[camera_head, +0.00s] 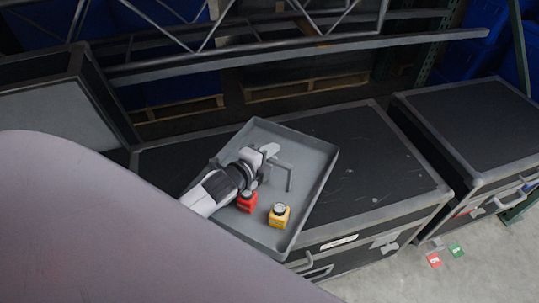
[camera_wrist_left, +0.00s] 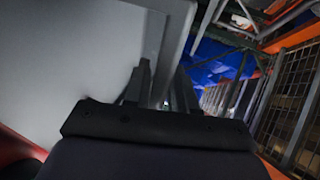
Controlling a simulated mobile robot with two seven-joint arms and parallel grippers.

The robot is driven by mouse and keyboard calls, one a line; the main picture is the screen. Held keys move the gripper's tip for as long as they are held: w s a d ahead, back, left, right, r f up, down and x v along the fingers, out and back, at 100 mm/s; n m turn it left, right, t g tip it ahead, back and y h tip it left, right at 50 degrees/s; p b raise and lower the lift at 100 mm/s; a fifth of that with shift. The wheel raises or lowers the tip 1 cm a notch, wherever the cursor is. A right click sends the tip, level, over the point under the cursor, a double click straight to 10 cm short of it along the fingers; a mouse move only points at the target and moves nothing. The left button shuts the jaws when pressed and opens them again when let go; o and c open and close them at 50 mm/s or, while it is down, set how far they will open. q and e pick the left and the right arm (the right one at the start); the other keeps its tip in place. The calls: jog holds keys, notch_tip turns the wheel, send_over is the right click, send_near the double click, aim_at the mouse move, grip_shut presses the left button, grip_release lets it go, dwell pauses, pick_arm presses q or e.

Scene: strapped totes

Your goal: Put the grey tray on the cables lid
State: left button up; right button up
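The grey tray (camera_head: 318,188) is a shallow square with low walls and an upright bar handle (camera_head: 280,165). It is over the black lid (camera_head: 365,150) of the middle case, turned askew, with its near corner past the front edge; I cannot tell whether it touches the lid. A red bottle (camera_head: 246,202) and a yellow bottle (camera_head: 279,215) stand in it. The label (camera_head: 339,243) on the case front is too small to read. My right gripper is out of view.
A second black case (camera_head: 475,125) stands at the right, beyond a narrow gap. Another case (camera_head: 55,115) is at the left. A metal truss (camera_head: 250,50) runs behind. Red and green cards (camera_head: 434,260) lie on the floor.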

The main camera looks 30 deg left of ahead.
pick_arm(q)
jog(key=o, duration=0.3)
jog(key=shift+s, duration=0.1)
jog(key=p+v, duration=0.1)
jog(key=v, duration=0.9)
jog(key=shift+s+r+p, duration=0.15)
jog(key=shift+s+p, duration=0.1)
jog(key=shift+p, duration=0.05)
jog(key=shift+s+r, duration=0.25)
jog(key=shift+s, duration=0.35)
